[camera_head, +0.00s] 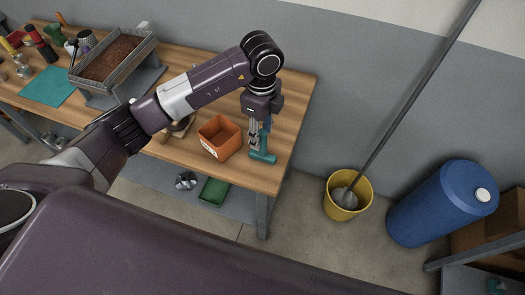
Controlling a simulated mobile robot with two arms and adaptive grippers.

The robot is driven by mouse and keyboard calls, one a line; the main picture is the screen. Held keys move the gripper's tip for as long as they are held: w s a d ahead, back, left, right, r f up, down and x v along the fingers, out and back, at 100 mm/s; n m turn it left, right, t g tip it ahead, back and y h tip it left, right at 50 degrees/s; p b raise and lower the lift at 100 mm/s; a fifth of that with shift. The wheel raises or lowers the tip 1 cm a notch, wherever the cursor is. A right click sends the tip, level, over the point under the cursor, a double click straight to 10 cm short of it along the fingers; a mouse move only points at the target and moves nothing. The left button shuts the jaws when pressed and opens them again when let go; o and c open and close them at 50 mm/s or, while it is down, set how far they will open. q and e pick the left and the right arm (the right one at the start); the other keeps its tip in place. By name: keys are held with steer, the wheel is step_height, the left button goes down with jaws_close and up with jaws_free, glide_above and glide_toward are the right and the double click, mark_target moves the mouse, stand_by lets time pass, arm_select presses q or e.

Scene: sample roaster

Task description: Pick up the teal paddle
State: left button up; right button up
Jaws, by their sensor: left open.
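The teal paddle (263,157) is at the right end of the wooden workbench (292,110), near its front corner. Only its lower teal part shows clearly; the rest is behind my gripper. My left gripper (255,143) points down right above the paddle, with its fingers open. Whether the fingers are around the paddle or just touching it I cannot tell. My right gripper is not in view.
An orange box (220,137) stands just left of the gripper. A teal mat (48,86) and a tray of brown beans (112,58) are farther left. A yellow bucket (348,195) with a mop and a blue barrel (441,204) stand on the floor at right.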

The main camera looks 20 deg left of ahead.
mark_target(262, 144)
arm_select(q)
steer(key=f+p, duration=0.1)
steer(key=f, duration=0.1)
steer(key=f+p, duration=0.1)
steer(key=f, duration=0.2)
steer(key=shift+w+f+p, duration=0.2)
steer(key=shift+f+p, duration=0.05)
steer(key=shift+p, duration=0.05)
steer(key=shift+f, duration=0.4)
steer(key=shift+c, duration=0.4)
steer(key=shift+w, duration=0.1)
jaws_close()
